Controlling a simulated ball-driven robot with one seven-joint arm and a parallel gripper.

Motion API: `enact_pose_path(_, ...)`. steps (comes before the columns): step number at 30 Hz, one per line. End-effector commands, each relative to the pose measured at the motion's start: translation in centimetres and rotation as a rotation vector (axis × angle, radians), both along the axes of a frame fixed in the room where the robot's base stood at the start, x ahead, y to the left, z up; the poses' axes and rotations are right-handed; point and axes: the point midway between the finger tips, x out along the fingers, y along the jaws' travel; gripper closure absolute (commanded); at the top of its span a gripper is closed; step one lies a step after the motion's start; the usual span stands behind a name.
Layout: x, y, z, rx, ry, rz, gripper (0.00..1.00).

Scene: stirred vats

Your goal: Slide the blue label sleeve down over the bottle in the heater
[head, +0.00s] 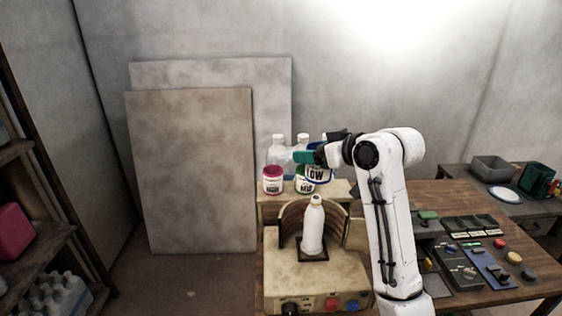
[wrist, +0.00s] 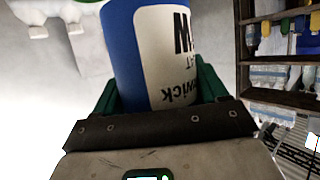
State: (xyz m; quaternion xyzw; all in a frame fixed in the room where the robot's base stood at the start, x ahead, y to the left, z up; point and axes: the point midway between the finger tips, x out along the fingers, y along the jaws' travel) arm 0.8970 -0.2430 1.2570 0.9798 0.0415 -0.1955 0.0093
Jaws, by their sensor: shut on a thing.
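My gripper (head: 308,157), with green fingers, is shut on the blue label sleeve (head: 317,174). In the wrist view the blue sleeve (wrist: 124,50), with a white lettered panel, stands between the two fingers. A white bottle (head: 313,230) stands upright in the heater (head: 315,278), a tan box with a curved wall behind the bottle. In the head view the sleeve is above the bottle's top with a gap between them. I cannot tell whether the two line up in depth. The sleeve's upper part is partly hidden by my gripper.
Switches and bins (head: 492,168) cover the right-hand benches. A shelf (head: 30,240) stands at left.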

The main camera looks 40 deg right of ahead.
Motion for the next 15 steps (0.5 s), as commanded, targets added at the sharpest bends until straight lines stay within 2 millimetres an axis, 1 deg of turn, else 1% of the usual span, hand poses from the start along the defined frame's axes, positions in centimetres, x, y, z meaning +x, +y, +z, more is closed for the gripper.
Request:
enact_pose_path(1,-0.2,-0.6,0.0,0.0,0.0,-0.009,0.38)
enact_pose_path(3,-0.3,-0.9,-0.1,-0.001,0.0,-0.012,0.38)
enact_pose_path(8,-0.4,-0.9,-0.8,-0.001,0.0,-0.012,0.38)
enact_pose_path(15,-0.4,-0.8,-2.9,0.0,-0.001,-0.012,0.38)
